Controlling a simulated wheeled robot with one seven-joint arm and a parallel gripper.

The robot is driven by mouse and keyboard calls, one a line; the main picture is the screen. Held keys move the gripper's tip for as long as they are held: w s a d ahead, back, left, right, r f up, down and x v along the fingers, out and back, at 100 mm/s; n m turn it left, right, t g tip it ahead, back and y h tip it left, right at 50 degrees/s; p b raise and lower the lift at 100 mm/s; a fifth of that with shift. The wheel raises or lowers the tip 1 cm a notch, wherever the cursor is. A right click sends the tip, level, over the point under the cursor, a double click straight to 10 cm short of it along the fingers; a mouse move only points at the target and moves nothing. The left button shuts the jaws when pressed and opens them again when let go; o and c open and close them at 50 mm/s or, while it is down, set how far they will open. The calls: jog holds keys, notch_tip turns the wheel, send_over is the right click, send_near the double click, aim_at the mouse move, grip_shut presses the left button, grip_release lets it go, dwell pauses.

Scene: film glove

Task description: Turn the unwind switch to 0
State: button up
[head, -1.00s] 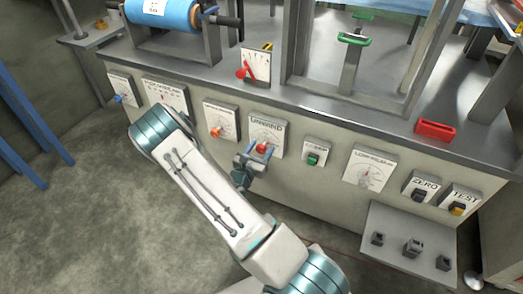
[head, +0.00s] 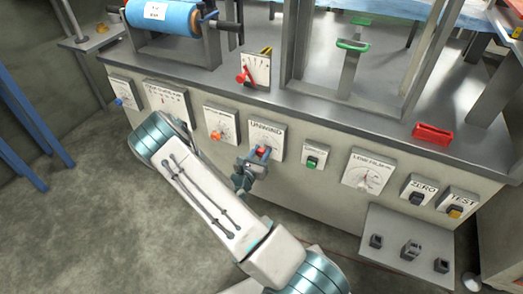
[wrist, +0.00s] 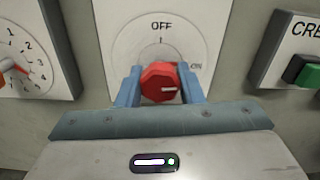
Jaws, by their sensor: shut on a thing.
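The unwind switch is a red faceted knob (wrist: 161,82) on a white plate (head: 266,132) on the front of the machine. In the wrist view the plate reads OFF above the knob and ON to its right.
An orange-knobbed dial (head: 217,136) is left of the unwind plate, and a green button box (head: 312,162) is right of it. Further right are a dial (head: 366,176), a ZERO button (head: 417,197) and a TEST button (head: 456,211). A ledge (head: 389,251) juts out below.

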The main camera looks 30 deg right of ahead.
jog(key=n+p, duration=0.3)
jog(key=shift+a+r+n, duration=0.1)
jog(key=shift+r+n, duration=0.1)
jog(key=shift+n, duration=0.1)
jog(key=n+p, duration=0.3)
jog(key=n, duration=0.1)
jog(key=shift+n, duration=0.3)
jog(key=n+p, duration=0.2)
jog(key=n, duration=0.2)
jog(key=shift+f, duration=0.1)
jog(key=shift+f+n+p, duration=0.1)
jog(key=shift+n+p, duration=0.65)
jog(key=shift+n, duration=1.35)
jog(key=o, duration=1)
jog(key=shift+a, duration=0.15)
jog(key=shift+c, duration=0.2)
